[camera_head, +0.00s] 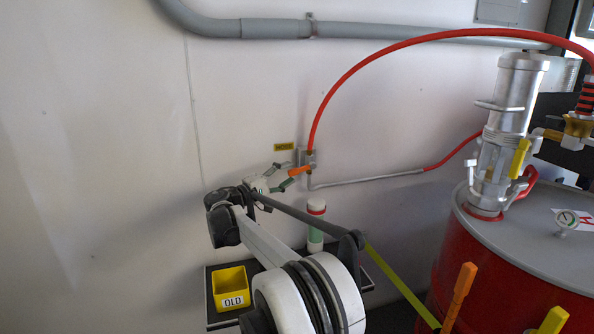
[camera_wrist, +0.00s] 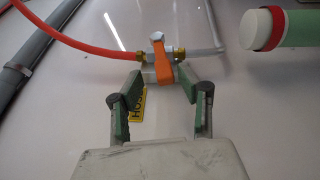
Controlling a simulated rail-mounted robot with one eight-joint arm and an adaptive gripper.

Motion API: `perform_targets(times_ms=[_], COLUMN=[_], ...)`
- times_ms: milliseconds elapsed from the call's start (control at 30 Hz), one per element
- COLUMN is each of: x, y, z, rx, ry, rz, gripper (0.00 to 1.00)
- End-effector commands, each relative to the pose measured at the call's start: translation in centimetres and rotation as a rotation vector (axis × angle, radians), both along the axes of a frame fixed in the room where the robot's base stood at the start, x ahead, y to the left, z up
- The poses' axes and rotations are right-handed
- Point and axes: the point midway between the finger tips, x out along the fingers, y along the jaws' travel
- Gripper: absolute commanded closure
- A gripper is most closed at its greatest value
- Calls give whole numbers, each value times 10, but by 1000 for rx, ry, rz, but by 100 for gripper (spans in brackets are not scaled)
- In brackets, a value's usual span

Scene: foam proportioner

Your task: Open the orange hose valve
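The orange hose valve handle (camera_head: 299,170) is on a small fitting on the white wall, where the red hose (camera_head: 318,112) meets a grey pipe. In the wrist view the orange handle (camera_wrist: 161,68) hangs from a silver bolt between brass fittings, with its free end towards me. My gripper (camera_head: 284,176) is just left of the handle in the head view. In the wrist view my gripper (camera_wrist: 160,82) is open, with its green-padded fingers on either side of the handle. Gaps show on both sides; I cannot tell the exact depth between fingertips and handle.
A yellow label (camera_head: 284,146) is on the wall by the valve. A white, red and green cylinder (camera_head: 316,225) stands below it. A yellow bin marked OLD (camera_head: 231,287) sits on a dark shelf. A red drum (camera_head: 500,270) with a pump is at right.

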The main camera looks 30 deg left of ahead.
Motion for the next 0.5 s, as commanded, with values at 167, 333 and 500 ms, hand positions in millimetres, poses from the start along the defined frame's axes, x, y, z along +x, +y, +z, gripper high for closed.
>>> perform_targets(times_ms=[167,333,500], x=[-32,-50,-57], y=[13,19,21], z=[-5,-7,-8], rx=[0,0,0], ry=[0,0,1], rz=[1,0,-1], gripper=[64,64,64])
